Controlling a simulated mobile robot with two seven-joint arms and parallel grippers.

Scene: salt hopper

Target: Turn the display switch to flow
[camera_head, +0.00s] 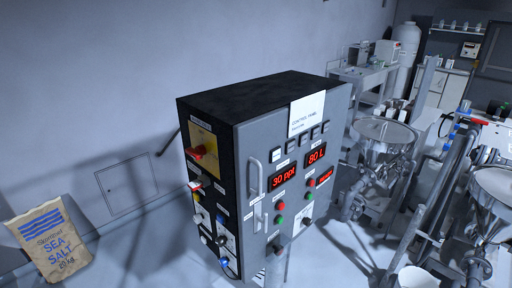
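The control panel (241,120) is a tall grey box with a black top, standing in the middle of the view. Below these are red and green buttons and dark knobs, one low on the door (276,248). The labels are too small to read, so I cannot tell which control is the display switch or where it points. Neither gripper is in view.
The panel's left side has a red switch on a yellow plate (204,141) and several knobs below. A sea salt bag (50,242) leans at the left wall. Steel hoppers (383,133) stand at right. Pale floor shows between the bag and panel.

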